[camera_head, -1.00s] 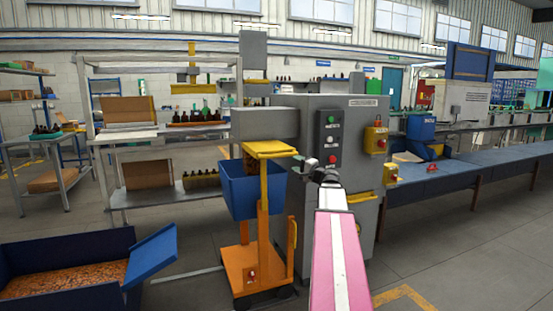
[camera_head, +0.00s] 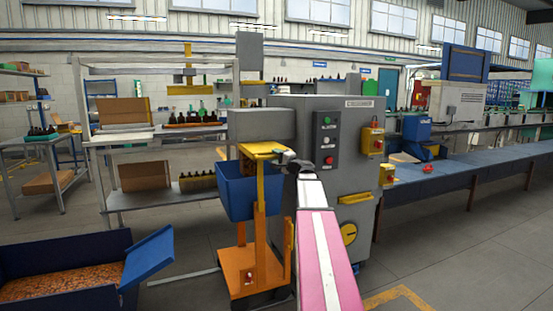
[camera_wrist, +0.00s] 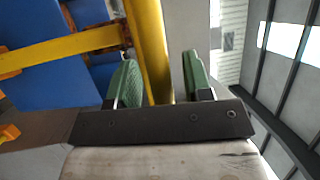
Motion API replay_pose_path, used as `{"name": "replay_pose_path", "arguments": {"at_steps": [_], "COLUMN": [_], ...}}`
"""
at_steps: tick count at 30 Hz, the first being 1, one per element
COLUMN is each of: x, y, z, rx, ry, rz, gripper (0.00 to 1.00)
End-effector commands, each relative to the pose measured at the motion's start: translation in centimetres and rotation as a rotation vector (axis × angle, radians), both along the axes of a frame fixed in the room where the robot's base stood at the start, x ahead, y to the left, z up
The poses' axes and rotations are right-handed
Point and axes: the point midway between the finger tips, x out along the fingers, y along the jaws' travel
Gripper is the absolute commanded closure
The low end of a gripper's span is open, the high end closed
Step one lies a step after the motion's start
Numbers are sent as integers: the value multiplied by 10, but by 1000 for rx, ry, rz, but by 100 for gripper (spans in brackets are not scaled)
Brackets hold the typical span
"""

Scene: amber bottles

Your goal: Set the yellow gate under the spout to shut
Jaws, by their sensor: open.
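The yellow gate (camera_head: 262,149) is a flat plate directly under the grey spout (camera_head: 262,124), above a blue bin (camera_head: 235,192). My gripper (camera_head: 291,157) is at the gate's right end, in front of the grey machine. In the wrist view, my gripper's two green fingers (camera_wrist: 162,78) are apart, with a yellow bar (camera_wrist: 148,40) between them in the picture. A second yellow bar (camera_wrist: 70,48) joins it from the left. I cannot tell whether either finger touches the bar. My gripper hides part of the gate's right end in the head view.
An orange trolley (camera_head: 252,268) stands under the bin. The grey machine (camera_head: 350,150) with a button panel (camera_head: 326,140) is close on the right. A blue crate of orange bits (camera_head: 60,262) is at lower left. Floor is clear at lower right.

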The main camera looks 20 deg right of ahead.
Motion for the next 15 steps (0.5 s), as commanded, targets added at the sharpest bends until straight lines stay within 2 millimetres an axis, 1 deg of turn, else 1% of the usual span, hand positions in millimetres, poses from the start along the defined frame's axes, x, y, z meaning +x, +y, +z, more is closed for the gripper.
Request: {"name": "replay_pose_path", "arguments": {"at_steps": [4, 5, 6, 8, 9, 15], "x": [0, 0, 0, 0, 0, 2], "y": [0, 0, 0, 0, 0, 0], "z": [0, 0, 0, 0, 0, 0], "rx": [0, 0, 0, 0, 0, 0], "ry": [0, 0, 0, 0, 0, 0], "rz": [0, 0, 0, 0, 0, 0], "gripper": [54, 61, 74, 93, 100, 100]}}
